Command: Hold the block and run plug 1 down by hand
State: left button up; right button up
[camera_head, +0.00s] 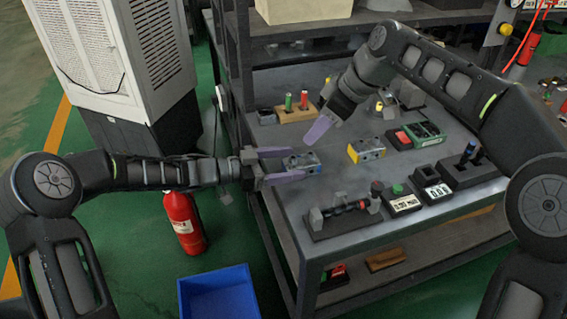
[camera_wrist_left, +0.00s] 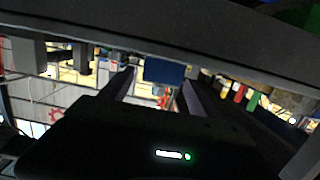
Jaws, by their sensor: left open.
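A small grey block with a blue end and a yellow mark (camera_head: 306,162) sits near the left edge of the grey table. My left gripper (camera_head: 288,164) is open, its two pale purple fingers reaching to either side of the block's left end. In the left wrist view the block's blue face (camera_wrist_left: 165,71) shows between the fingertips. I cannot tell whether either finger touches it. A second block, grey and yellow (camera_head: 367,150), stands farther right. My right gripper (camera_head: 317,131) is above the table, behind the first block, seen side-on. Plug 1 is too small to make out.
A wooden holder (camera_head: 296,113) with red and green handled tools stands at the back left. A clamp-like fixture (camera_head: 342,214) and a small display box (camera_head: 404,201) are at the front. A blue bin (camera_head: 219,292) and a fire extinguisher (camera_head: 184,224) stand on the floor.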

aim_at(317, 160)
pick_arm(q)
jog(key=x, duration=0.6)
jog(key=shift+w+d, duration=0.15)
jog(key=shift+d, duration=0.2)
grip_shut()
dwell(0.5)
